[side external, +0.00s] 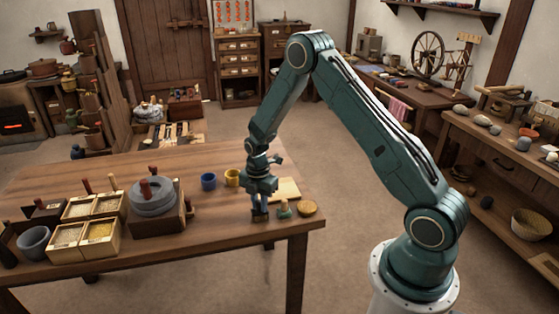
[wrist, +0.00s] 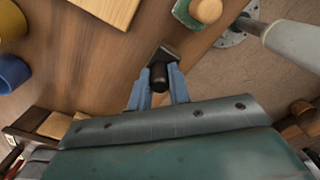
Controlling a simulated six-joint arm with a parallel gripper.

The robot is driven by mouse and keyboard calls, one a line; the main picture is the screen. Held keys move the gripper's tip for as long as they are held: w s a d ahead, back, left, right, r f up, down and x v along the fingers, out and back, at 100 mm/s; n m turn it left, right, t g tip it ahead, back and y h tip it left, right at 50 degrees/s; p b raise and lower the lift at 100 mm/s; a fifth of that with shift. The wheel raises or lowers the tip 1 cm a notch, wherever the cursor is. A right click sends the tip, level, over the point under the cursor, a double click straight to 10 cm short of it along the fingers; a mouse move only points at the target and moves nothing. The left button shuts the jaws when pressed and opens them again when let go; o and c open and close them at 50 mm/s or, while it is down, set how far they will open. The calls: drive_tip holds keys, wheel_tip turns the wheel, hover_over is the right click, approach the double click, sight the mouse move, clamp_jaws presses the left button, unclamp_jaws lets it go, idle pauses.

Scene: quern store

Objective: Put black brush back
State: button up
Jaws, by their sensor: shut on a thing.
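The black brush (side external: 260,215) is held at the right part of the wooden table, below my gripper (side external: 262,203). In the wrist view the brush (wrist: 160,76) shows a dark, round handle and a flat dark head between the two blue-grey fingers of my gripper (wrist: 159,92). The fingers are shut on the handle. The brush head is at or just above the table top; I cannot tell whether it touches. A green block with a wooden knob (side external: 284,210) stands just right of the brush, and it also shows in the wrist view (wrist: 192,14).
The wooden table (side external: 175,257) has a clear front middle. A pale board (side external: 287,188) lies behind the brush, a round wooden piece (side external: 307,208) to the right. A blue cup (side external: 208,181), yellow cup (side external: 232,178), stone quern (side external: 152,198) and grain boxes (side external: 68,243) stand left.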

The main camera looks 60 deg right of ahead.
sight(259, 201)
drive_tip(key=shift+f, duration=0.15)
drive_tip(key=o, duration=0.9)
wheel_tip(259, 201, up, 12)
drive_tip(key=shift+r, duration=0.2)
idle(0.7)
